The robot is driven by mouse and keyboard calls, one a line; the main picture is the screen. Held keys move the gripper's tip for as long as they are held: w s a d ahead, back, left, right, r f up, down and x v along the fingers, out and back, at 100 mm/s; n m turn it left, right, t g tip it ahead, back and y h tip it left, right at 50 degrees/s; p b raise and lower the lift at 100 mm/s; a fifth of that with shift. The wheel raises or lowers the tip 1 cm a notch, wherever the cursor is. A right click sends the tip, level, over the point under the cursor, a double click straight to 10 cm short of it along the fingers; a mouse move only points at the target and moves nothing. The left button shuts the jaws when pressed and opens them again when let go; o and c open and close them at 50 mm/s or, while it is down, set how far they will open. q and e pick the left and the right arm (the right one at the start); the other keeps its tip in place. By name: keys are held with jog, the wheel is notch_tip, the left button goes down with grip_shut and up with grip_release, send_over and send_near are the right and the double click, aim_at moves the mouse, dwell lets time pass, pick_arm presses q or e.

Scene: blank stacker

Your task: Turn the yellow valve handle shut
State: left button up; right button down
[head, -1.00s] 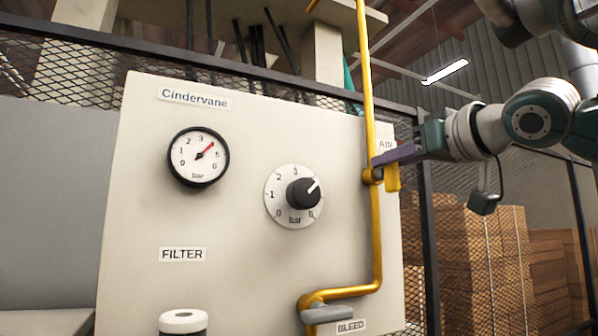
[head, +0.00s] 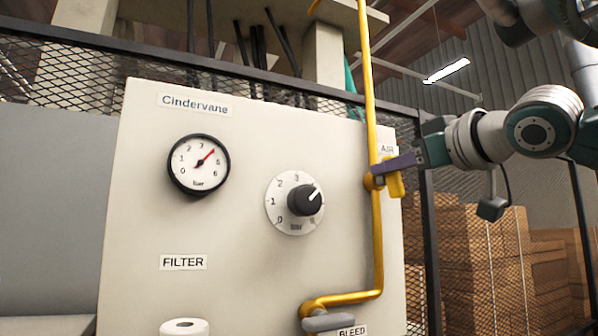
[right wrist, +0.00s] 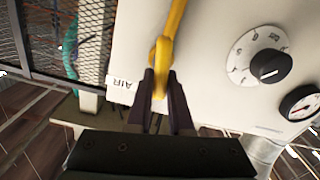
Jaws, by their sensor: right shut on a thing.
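The yellow valve handle (head: 395,186) hangs roughly parallel to the vertical yellow pipe (head: 371,100), near the AIR label at the panel's right edge. My right gripper (head: 384,167) reaches in from the right with its dark purple fingers at the handle's upper part. In the right wrist view, the yellow handle (right wrist: 160,84) sits between the two fingertips (right wrist: 160,82), which are closed on it. The fingers hide part of the handle and its pivot in the head view. My left gripper is not in view.
The pale panel (head: 235,240) carries a round pressure gauge (head: 198,164) and a black knob (head: 305,200). A grey BLEED handle (head: 328,321) sits low on the pipe. A black mesh fence post (head: 427,230) stands right of the panel, with boxes (head: 485,255) behind.

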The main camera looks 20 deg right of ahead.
jog(key=n, duration=0.1)
jog(key=n+p, duration=0.1)
jog(key=n, duration=0.1)
jog(key=shift+a+f+n+p, duration=0.1)
jog(key=shift+a+n+p, duration=0.2)
jog(key=shift+n, duration=0.1)
jog(key=n, duration=0.1)
jog(key=n+p, duration=0.1)
jog(key=n, duration=0.1)
jog(key=n+p, duration=0.1)
jog(key=shift+a+f+n, duration=0.2)
jog(key=shift+f+n, duration=0.05)
jog(key=shift+n, duration=0.05)
jog(key=n, duration=0.1)
jog(key=n+p, duration=0.1)
jog(key=n, duration=0.1)
jog(key=shift+a+f, duration=0.1)
jog(key=shift+f, duration=0.15)
jog(key=shift+f+n+p, duration=0.15)
jog(key=shift+n+p, duration=0.3)
jog(key=shift+n, duration=0.55)
jog(key=shift+f+n+p, duration=0.15)
jog(key=shift+n+p, duration=0.25)
jog(key=shift+n, duration=0.6)
jog(key=c, duration=0.8)
grip_release()
jog(key=shift+s, duration=0.1)
